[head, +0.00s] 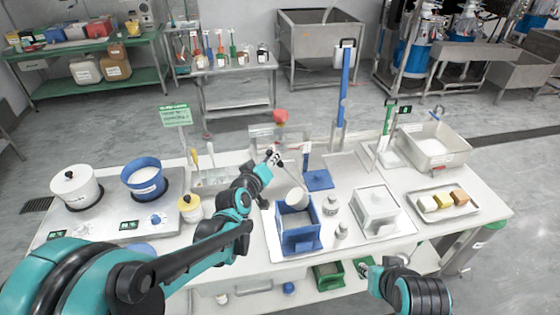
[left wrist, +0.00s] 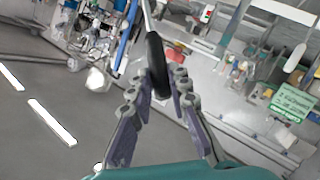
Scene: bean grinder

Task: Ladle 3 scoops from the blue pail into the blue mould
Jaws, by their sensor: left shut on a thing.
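The blue pail (head: 143,190) stands on the hotplate at the left, with white contents. The blue mould (head: 301,241) is an open box near the table's front middle. My left gripper (head: 273,157) is shut on the ladle's dark handle, which also shows between the fingers in the left wrist view (left wrist: 157,65). The ladle's pale bowl (head: 296,197) hangs over the mould's back part. Whether it holds anything is unclear, and the mould's inside is partly hidden. My right gripper (head: 368,267) is low at the table's front edge, too small to read.
A white lidded pot (head: 75,187) stands left of the pail. A blue plate (head: 318,180) lies behind the mould. A tray of coloured blocks (head: 443,205) and a large white basin (head: 434,147) are farther right.

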